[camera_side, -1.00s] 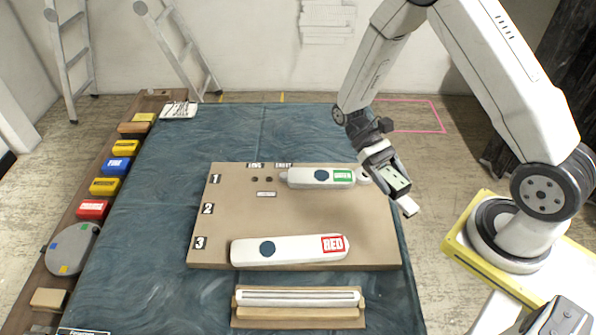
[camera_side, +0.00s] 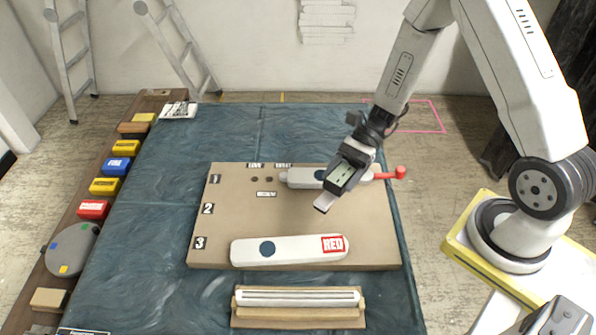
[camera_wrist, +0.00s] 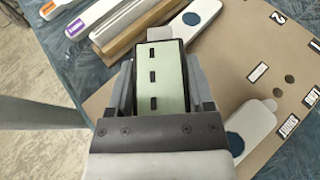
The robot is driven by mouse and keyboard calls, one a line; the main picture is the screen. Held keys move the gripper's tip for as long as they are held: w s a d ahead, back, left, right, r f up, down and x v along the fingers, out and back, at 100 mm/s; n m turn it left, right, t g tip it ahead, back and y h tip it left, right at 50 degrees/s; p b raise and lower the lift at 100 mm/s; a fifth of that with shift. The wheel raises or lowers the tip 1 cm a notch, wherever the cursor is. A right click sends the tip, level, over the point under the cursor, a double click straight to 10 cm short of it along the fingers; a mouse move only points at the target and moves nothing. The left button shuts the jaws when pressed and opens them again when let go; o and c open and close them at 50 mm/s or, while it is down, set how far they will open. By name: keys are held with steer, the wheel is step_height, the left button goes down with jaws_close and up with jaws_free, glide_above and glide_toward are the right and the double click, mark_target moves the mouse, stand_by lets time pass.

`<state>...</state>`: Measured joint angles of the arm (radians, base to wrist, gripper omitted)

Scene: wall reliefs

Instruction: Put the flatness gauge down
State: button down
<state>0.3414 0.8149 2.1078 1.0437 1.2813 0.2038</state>
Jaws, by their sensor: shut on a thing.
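My gripper (camera_side: 350,178) is shut on the flatness gauge, a pale green block (camera_wrist: 160,78) with dark slots, seen between the jaws in the wrist view. In the side view the gauge (camera_side: 342,177) is above the tan board (camera_side: 215,254), over the right part of row 1, with a pale flat end (camera_side: 325,201) pointing down-left. The side view shows no clear contact between the gauge and the board. A wooden holder (camera_side: 298,318) with a pale slotted bar lies in front of the board.
A white relief piece (camera_side: 300,178) with a red knob (camera_side: 400,172) lies in row 1, partly behind my gripper. Another white piece labelled RED (camera_side: 300,249) lies in row 3. Coloured blocks (camera_side: 117,165) line the left ledge. The blue cloth (camera_side: 150,220) left of the board is clear.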

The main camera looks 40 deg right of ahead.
steer(key=w+d+m+t+h, duration=0.4)
steer(key=w+d+m+t, duration=0.2)
steer(key=w+m+t, duration=0.4)
steer(key=shift+w+m+t, duration=0.25)
steer(key=shift+m+t, duration=0.05)
steer(key=shift+t, duration=0.4)
steer(key=shift+d+f, duration=0.1)
steer(key=shift+f, duration=2.1)
steer(key=shift+f, duration=0.15)
steer(key=shift+f, duration=1.6)
steer(key=shift+f, duration=0.1)
